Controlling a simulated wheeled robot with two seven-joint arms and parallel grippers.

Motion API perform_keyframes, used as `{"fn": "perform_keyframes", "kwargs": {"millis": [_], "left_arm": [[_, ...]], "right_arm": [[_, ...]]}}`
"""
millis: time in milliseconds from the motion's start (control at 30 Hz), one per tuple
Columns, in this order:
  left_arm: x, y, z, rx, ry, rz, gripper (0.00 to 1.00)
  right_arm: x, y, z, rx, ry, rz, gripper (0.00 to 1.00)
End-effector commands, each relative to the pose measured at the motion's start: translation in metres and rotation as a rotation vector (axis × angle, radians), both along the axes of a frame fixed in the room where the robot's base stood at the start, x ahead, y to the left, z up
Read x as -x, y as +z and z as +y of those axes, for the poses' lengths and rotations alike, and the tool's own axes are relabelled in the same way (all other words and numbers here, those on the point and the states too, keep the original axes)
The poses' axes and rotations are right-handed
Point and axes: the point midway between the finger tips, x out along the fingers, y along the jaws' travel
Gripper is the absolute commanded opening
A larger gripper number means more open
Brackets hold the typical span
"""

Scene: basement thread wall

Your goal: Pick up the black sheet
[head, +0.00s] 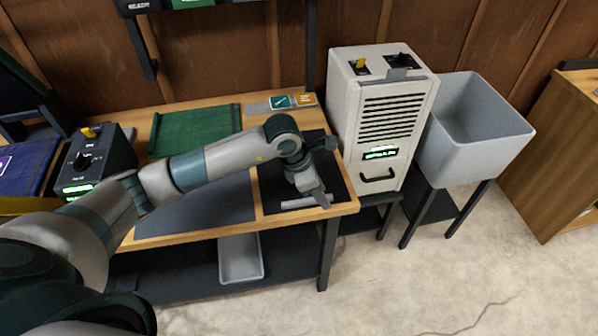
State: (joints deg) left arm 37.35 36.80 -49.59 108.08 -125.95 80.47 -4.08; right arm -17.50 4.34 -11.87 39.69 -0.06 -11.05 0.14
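A black sheet (336,178) lies flat on the right end of the wooden workbench (350,208), close to its front edge. My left arm reaches across the bench from the left. My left gripper (308,200) points down over the black sheet and hides part of it. The gap between its fingers is too small and partly covered to tell whether it is open or shut, or whether it touches the sheet. My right gripper is not in view.
A dark grey mat (215,208) and a green sheet (193,130) lie on the bench. A black box with a yellow knob (88,165) stands at left. A pale vented machine (350,115) and a grey tub (465,155) stand right. A grey tray (240,272) sits below.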

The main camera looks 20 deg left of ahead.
Motion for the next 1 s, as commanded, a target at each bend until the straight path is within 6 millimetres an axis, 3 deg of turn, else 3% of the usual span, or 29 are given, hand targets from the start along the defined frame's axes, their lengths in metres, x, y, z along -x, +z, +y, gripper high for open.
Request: {"fn": "perform_keyframes", "kwargs": {"millis": [1000], "left_arm": [[-0.0001, -0.0055, 0.0002, 0.000, 0.000, 0.000, 0.34]], "right_arm": [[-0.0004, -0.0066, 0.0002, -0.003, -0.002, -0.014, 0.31]]}}
